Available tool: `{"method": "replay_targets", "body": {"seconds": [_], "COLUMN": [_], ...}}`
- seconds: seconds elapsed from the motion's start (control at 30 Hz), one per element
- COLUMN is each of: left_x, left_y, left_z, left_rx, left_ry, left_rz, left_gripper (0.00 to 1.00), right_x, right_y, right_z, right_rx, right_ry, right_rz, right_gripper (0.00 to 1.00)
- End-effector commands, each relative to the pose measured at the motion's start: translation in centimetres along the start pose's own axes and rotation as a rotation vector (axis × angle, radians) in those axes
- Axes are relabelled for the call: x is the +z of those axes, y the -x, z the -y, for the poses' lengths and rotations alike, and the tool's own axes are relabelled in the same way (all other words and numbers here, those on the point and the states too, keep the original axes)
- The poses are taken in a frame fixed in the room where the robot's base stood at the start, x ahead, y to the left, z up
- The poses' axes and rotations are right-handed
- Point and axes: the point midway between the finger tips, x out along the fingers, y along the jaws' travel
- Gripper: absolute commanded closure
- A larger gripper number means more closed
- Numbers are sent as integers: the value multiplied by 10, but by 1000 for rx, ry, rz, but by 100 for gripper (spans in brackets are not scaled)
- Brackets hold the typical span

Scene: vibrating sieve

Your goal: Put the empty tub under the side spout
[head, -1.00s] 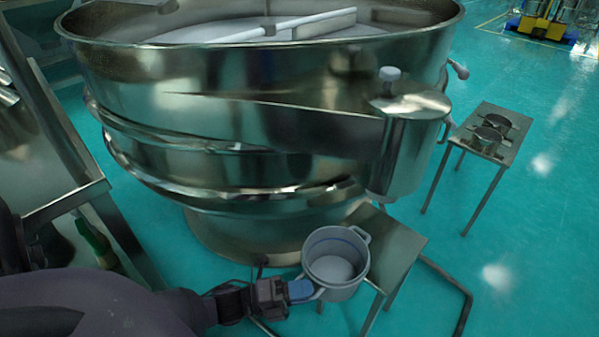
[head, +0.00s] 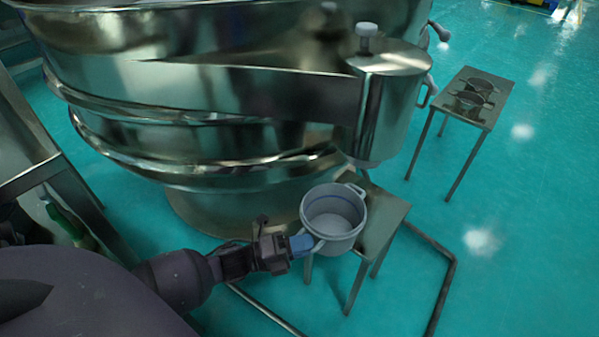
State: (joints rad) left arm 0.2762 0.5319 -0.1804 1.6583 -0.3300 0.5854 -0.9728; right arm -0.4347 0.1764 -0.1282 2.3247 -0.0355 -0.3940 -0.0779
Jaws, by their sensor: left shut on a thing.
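A grey tub (head: 334,222) with two handles and a blue line inside shows in the head view, upright, with its inside empty. My left gripper (head: 302,245) is shut on the tub's near-left handle. The tub is over the left part of a small metal stand (head: 385,216); I cannot tell whether it touches the top. The side spout (head: 393,100) is a metal cylinder with a capped knob on the sieve's right side, above and beyond the tub. The spout's lower end is above the stand's far part. My right gripper is not in view.
The large round metal sieve (head: 200,100) fills the upper left. A second small table (head: 488,92) with dark round items stands at the right. A floor rail (head: 445,290) runs right of the stand. A metal frame (head: 30,180) stands at the left. The floor at right is clear.

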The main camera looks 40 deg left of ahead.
Motion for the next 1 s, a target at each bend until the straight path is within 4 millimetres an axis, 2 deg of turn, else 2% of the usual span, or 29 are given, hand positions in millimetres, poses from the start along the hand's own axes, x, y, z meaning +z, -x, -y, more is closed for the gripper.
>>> {"method": "replay_targets", "body": {"seconds": [1.0], "left_x": [38], "left_y": [-52], "left_z": [-12], "left_rx": [1], "left_ry": [1], "left_rz": [0], "left_gripper": [100], "right_x": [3], "right_y": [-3], "right_z": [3], "right_rx": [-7], "right_ry": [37], "right_rz": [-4], "right_gripper": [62]}}
